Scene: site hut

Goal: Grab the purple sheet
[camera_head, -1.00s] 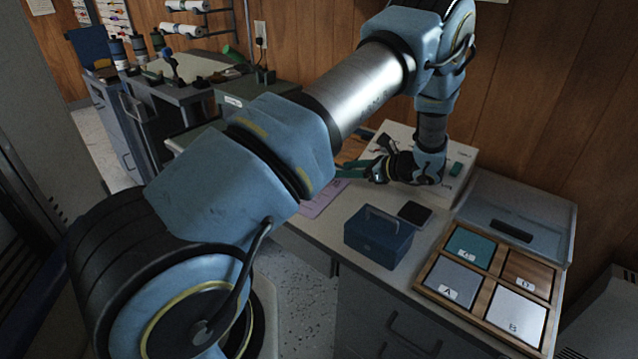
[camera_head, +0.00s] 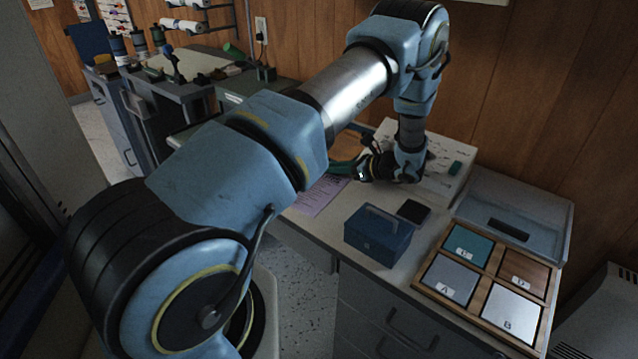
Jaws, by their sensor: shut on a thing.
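The purple sheet (camera_head: 318,196) lies on the desk, with dark print on it, left of the blue cash box. My arm hides part of its left side. My gripper (camera_head: 342,168) is low over the desk at the far right end of the sheet. Its teal fingers are together, shut on the sheet's far edge. The exact contact is small and partly hidden by the fingers.
The blue cash box (camera_head: 378,238) and a black pad (camera_head: 412,211) stand nearby. A white panel (camera_head: 440,180) is behind my gripper. A wooden tray (camera_head: 423,287) with labelled tiles and a clear bin (camera_head: 540,222) are at right. A brown item (camera_head: 347,142) lies behind.

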